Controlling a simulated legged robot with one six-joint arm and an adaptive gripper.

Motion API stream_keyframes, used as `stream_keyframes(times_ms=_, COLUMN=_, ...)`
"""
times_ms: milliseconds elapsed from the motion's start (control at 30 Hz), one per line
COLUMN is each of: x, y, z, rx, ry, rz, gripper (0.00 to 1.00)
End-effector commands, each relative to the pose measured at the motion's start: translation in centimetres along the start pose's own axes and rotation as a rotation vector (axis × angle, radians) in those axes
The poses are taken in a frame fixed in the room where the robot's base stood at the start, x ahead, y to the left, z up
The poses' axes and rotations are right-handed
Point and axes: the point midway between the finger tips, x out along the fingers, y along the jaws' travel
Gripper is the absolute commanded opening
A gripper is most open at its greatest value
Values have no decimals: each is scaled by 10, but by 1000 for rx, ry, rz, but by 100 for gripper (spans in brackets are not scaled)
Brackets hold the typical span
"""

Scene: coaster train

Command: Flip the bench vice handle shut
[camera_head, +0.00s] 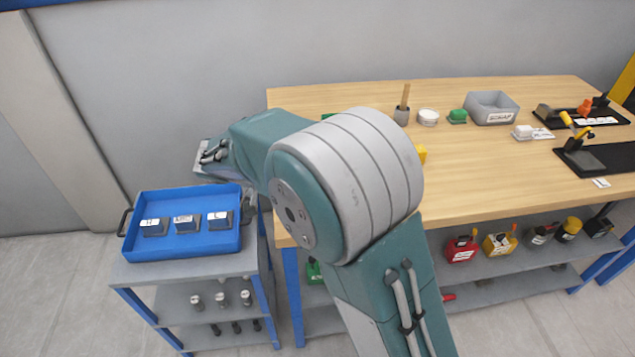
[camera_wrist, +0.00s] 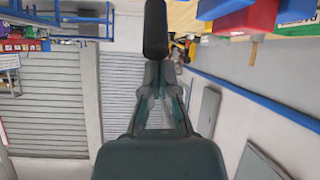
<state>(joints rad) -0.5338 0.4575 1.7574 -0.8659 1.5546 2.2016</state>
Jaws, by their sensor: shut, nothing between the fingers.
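A clamp-like device with a yellow-tipped handle (camera_head: 567,119) stands on a black base plate (camera_head: 606,156) at the right of the workbench. My gripper (camera_wrist: 156,30) is shut and empty in the wrist view, pointing away from the bench device, which does not show there. In the head view my arm fills the middle, far left of the device. My fingertips cannot be made out there.
The wooden workbench (camera_head: 480,170) holds a grey bin (camera_head: 491,107), a white tub (camera_head: 428,117) and a green block (camera_head: 458,116). A blue tray (camera_head: 183,250) with several labelled blocks sits on a cart at left. The bench's middle right is clear.

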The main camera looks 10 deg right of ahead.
Motion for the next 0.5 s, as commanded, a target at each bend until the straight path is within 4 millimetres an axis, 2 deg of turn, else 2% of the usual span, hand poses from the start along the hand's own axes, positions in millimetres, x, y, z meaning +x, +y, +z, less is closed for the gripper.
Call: stream_keyframes(times_ms=500, x=-4, y=-2, z=11, rx=-5, ry=-3, rz=0, gripper=0)
